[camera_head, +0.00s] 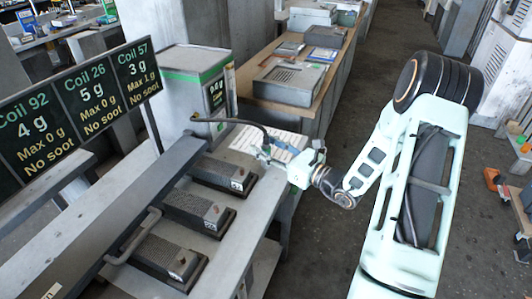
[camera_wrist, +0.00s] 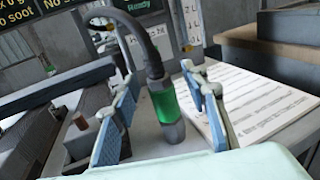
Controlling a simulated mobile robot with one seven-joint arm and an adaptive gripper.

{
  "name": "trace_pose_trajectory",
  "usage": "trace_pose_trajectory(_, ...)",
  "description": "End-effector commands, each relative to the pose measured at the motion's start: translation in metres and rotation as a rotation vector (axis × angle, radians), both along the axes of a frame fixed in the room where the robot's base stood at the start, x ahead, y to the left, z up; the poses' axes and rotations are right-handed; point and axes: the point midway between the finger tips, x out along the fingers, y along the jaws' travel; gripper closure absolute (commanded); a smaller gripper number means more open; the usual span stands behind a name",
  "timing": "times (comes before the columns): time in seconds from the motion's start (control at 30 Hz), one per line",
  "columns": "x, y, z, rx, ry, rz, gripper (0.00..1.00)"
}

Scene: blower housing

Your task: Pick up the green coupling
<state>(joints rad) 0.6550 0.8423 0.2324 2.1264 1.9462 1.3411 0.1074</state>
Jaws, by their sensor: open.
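The green coupling (camera_wrist: 164,103) is a short green cylinder with grey metal ends, on the end of a dark curved hose (camera_wrist: 140,32). It stands nearly upright in the wrist view. My gripper (camera_wrist: 161,82) is open, with one blue-padded finger to the left of the coupling and one to the right. Gaps show on both sides, so the coupling appears to lie between the fingers without being gripped. In the head view my gripper (camera_head: 275,156) is at the hose's end above the bench, and the coupling's green band is hard to make out there.
A printed sheet (camera_wrist: 258,100) lies on the bench right of the coupling. Several dark ridged blocks (camera_head: 172,246) sit in a row on the bench (camera_head: 232,222). A grey cabinet with a green stripe (camera_head: 183,85) and a sign with coil readings (camera_head: 80,105) stand behind.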

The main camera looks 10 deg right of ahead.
Motion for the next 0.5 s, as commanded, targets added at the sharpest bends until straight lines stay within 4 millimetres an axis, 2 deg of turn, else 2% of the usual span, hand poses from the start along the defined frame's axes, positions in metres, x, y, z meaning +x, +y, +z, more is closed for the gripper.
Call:
trace_pose_trajectory(0.07,-0.0001,-0.0002,0.0000,0.000,0.000,0.000,0.62)
trace_pose_trajectory(0.4,-0.0003,-0.0005,0.0002,-0.001,-0.001,0.000,1.00)
trace_pose_trajectory(0.5,-0.0003,-0.0005,0.0002,-0.001,-0.001,0.000,1.00)
